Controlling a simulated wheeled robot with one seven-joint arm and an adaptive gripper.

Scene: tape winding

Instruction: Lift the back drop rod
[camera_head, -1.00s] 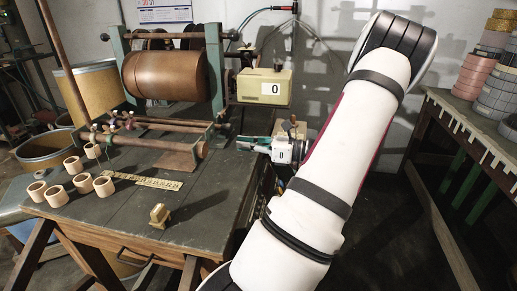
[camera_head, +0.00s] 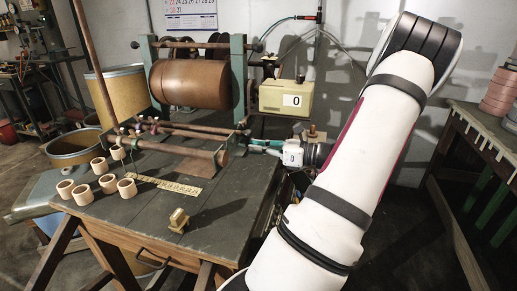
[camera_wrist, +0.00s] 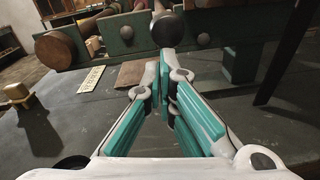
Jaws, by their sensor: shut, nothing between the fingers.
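Two low rods run across the front of the winding machine on the bench. The rear one, which I take as the back drop rod (camera_head: 200,130), lies behind a thicker brown front rod (camera_head: 178,147). In the wrist view a dark round rod end (camera_wrist: 166,29) sits just ahead of my fingertips, and a brown rod end (camera_wrist: 55,49) is at left. My gripper (camera_head: 251,144), also in the wrist view (camera_wrist: 166,57), is shut and empty, its teal fingers pointing at the machine's right side. I cannot tell if the tips touch the dark end.
A large brown drum (camera_head: 190,83) stands above the rods. A counter box (camera_head: 285,97) is behind my gripper. Several pale rings (camera_head: 108,183), a yellow ruler strip (camera_head: 165,186) and a small brass block (camera_head: 179,220) lie on the bench (camera_head: 225,210). Its front right top is clear.

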